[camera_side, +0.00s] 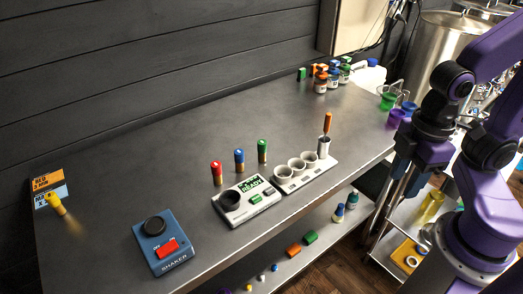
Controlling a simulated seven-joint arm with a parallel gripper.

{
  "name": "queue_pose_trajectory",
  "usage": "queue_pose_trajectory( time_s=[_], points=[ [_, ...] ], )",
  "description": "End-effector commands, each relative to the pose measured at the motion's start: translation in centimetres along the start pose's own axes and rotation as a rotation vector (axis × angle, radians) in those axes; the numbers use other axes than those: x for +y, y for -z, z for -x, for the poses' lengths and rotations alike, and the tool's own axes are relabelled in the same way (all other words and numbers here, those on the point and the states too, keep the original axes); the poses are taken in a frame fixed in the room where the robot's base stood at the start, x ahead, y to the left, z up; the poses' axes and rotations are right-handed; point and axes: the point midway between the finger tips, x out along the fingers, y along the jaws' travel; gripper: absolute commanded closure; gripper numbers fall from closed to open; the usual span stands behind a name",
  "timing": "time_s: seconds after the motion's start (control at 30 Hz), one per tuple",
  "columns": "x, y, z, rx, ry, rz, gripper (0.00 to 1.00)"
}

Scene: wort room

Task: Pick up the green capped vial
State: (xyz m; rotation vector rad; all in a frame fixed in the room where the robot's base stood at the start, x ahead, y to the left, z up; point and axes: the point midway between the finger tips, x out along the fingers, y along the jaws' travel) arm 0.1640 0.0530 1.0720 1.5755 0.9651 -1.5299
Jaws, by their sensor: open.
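The green capped vial (262,151) stands upright on the grey bench, at the right end of a short row. A blue capped vial (239,160) and a red capped vial (216,173) stand to its left. My gripper (384,205) hangs from my arm at the right, beyond the bench's front edge. It is open and well apart from the green vial. Its fingertips are hard to make out against the cart behind.
A device with a green screen (247,201) and a holder with cups (304,167) stand just in front of the vials. A blue shaker (162,242) is at front left. Bottles (333,77) stand at the back.

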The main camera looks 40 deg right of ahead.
Motion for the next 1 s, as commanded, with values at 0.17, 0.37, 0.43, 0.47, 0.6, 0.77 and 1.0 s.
queue_pose_trajectory(
  time_s=[0.17, 0.37, 0.43, 0.47, 0.6, 0.77, 1.0],
  points=[
    [0.0, 0.0, 0.0, 0.0, 0.0, 0.0, 0.57],
    [0.0, 0.0, 0.0, 0.0, 0.0, 0.0, 0.43],
    [0.0, 0.0, 0.0, 0.0, 0.0, 0.0, 0.43],
    [0.0, 0.0, 0.0, 0.0, 0.0, 0.0, 0.43],
    [0.3, 0.1, -0.1, -0.01, -0.01, 0.008, 0.43],
    [2.6, 1.4, -1.1, -0.093, -0.094, 0.09, 0.43],
    [8.5, 5.2, -2.8, -0.325, -0.311, 0.332, 0.43]
  ],
)
